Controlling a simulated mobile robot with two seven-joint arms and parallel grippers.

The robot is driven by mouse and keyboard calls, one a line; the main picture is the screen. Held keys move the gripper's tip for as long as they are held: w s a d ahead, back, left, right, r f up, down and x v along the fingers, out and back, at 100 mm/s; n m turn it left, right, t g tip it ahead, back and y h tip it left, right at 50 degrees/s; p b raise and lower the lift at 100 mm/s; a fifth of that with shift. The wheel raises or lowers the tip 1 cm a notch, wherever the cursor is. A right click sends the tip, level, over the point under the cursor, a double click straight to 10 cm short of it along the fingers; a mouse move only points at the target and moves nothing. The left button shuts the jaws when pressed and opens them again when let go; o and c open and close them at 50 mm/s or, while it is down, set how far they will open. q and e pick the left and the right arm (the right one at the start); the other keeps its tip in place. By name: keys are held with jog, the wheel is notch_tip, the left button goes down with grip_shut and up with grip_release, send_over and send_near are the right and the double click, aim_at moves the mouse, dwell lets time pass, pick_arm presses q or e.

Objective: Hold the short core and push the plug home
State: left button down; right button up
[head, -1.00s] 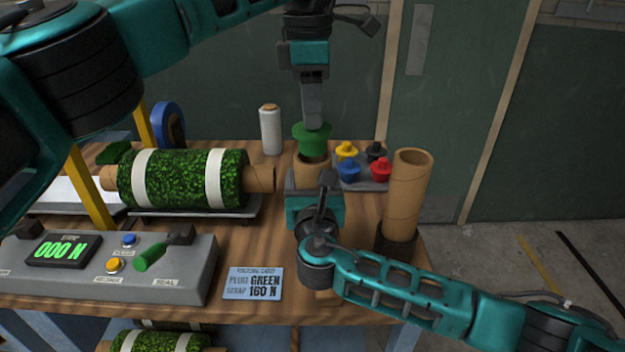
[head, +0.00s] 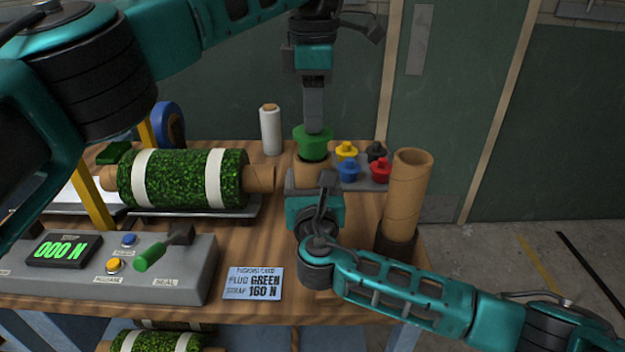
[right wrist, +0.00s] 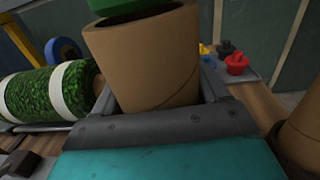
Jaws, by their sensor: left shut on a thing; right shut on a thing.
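The short core (head: 309,174), a brown cardboard tube, stands upright near the back of the bench. My right gripper (head: 311,186) is shut around it; in the right wrist view the core (right wrist: 148,62) sits between its two fingers. The green plug (head: 312,143) is at the core's top mouth. My left gripper (head: 313,126) comes from above and is shut on the plug. In the right wrist view the plug (right wrist: 128,6) shows at the core's rim, cut off by the frame's top. How deep it sits inside is hidden.
A tray (head: 372,186) with yellow, black, blue and red plugs lies just right. A tall tube (head: 408,190) stands in a dark holder at the right edge. A turf roll (head: 182,178) lies left. The control box (head: 190,268) reads 000 N. A card (head: 253,284) says plug green, strap 160 N.

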aim_at(314, 135)
pick_arm(q)
jog(key=shift+f, duration=1.5)
jog(key=shift+s+f, duration=0.1)
jog(key=shift+f, duration=0.6)
jog(key=c, duration=0.8)
grip_release()
jog(key=shift+r, duration=0.15)
jog(key=shift+r, duration=3.8)
